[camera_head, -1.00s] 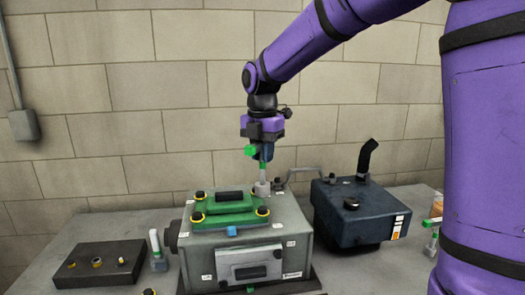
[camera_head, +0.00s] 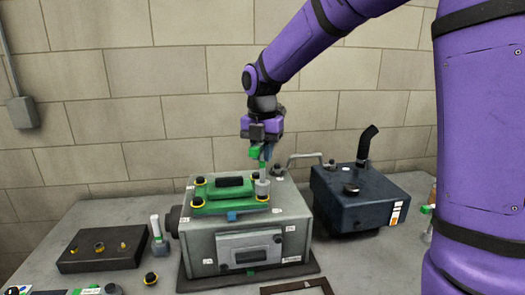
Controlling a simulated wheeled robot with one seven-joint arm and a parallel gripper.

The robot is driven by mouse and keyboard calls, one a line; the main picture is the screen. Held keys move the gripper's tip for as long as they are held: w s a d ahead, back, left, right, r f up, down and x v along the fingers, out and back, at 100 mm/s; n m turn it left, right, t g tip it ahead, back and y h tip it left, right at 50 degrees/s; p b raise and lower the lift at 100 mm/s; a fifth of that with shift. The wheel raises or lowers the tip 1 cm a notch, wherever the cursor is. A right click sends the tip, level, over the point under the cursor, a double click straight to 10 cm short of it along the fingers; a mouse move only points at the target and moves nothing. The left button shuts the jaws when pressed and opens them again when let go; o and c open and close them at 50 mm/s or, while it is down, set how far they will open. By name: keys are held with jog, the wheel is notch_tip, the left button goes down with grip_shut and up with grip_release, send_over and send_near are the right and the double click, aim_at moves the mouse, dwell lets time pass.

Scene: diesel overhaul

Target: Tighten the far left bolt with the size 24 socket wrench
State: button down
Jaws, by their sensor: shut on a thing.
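The grey engine block (camera_head: 210,242) stands on the bench with a green cover (camera_head: 225,196) on top. Dark bolts with yellow rings sit at the cover's corners. The far left bolt (camera_head: 200,181) is in plain view, with the near left bolt (camera_head: 197,201) in front of it. My gripper (camera_head: 262,146) is shut on a socket wrench with a green band and a grey socket (camera_head: 262,187). The wrench hangs upright at the cover's right side, well to the right of the far left bolt. Its socket appears just above or behind the near right bolt (camera_head: 262,197); contact is unclear. The size marking is unreadable.
A dark blue tank (camera_head: 350,209) with a black pipe stands right of the block. A black tray (camera_head: 100,263) with several fittings and an upright grey socket tool (camera_head: 157,238) are to the left. A loose bolt (camera_head: 150,279) lies in front. A brick wall is behind.

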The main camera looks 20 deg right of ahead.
jog(key=shift+f, duration=0.75)
jog(key=m, duration=0.4)
jog(key=shift+m, duration=0.3)
jog(key=m, duration=0.7)
jog(key=shift+m, duration=0.4)
jog(key=m, duration=0.4)
jog(key=shift+m, duration=0.3)
jog(key=m, duration=0.8)
jog(key=shift+f, duration=0.1)
jog(key=m, duration=0.8)
